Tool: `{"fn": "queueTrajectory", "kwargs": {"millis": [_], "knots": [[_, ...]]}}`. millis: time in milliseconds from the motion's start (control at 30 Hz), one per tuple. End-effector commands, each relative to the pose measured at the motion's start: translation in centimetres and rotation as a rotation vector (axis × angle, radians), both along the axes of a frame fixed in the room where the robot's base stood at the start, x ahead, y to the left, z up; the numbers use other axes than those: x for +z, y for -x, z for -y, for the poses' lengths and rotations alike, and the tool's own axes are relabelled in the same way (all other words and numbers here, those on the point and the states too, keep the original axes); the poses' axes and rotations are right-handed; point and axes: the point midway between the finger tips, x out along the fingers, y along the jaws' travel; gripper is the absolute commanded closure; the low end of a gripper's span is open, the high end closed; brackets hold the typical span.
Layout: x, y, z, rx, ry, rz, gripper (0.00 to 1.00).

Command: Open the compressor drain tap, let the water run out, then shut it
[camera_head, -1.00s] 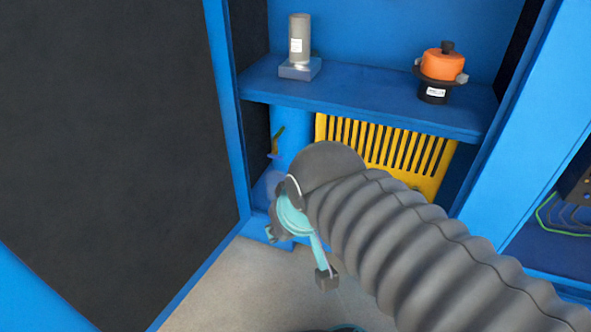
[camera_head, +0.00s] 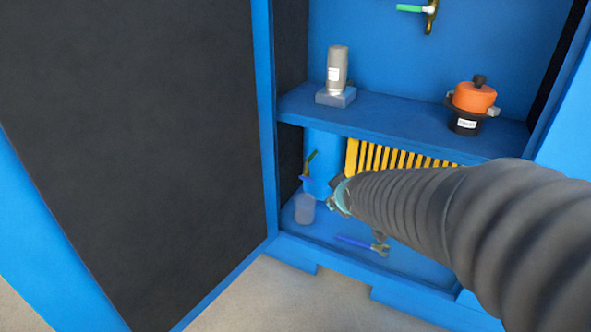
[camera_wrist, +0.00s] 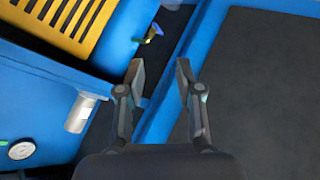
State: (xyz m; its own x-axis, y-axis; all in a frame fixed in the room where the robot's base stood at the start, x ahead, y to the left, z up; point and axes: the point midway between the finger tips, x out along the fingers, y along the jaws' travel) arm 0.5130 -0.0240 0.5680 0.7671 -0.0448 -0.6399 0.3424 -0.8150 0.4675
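A small tap with a dark yellow-green lever (camera_head: 309,164) and a blue part below it sits against the blue tank (camera_head: 325,148), low on the left inside the cabinet. It also shows near the top of the wrist view (camera_wrist: 153,33). A translucent cup (camera_head: 305,208) stands below it. No water is visible. My gripper (camera_head: 338,196) is just right of the cup in the head view, its fingers partly hidden by my arm. In the wrist view my gripper (camera_wrist: 161,70) is open and empty, with the tap beyond its fingertips.
A green-handled tap (camera_head: 415,9) is on the back wall. The shelf (camera_head: 400,124) holds a grey cylinder (camera_head: 338,68) and an orange-and-black device (camera_head: 474,98). A yellow grille (camera_head: 385,158) is behind my arm; a dark panel (camera_head: 130,150) is left.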

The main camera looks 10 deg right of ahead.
Motion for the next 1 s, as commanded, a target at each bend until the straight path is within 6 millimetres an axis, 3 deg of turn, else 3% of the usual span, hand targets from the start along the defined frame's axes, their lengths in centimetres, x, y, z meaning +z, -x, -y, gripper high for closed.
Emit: {"fn": "queueTrajectory", "kwargs": {"millis": [200,500,800,1000], "knots": [[-3.9,-7.4,0.4,0.173,0.196,0.142,0.65],[-9.8,-14.4,0.3,0.376,0.481,0.366,0.65],[-16.1,-17.2,-0.1,0.492,0.735,0.584,0.65],[-18.2,-17.2,-0.3,0.510,0.830,0.670,0.65]]}}
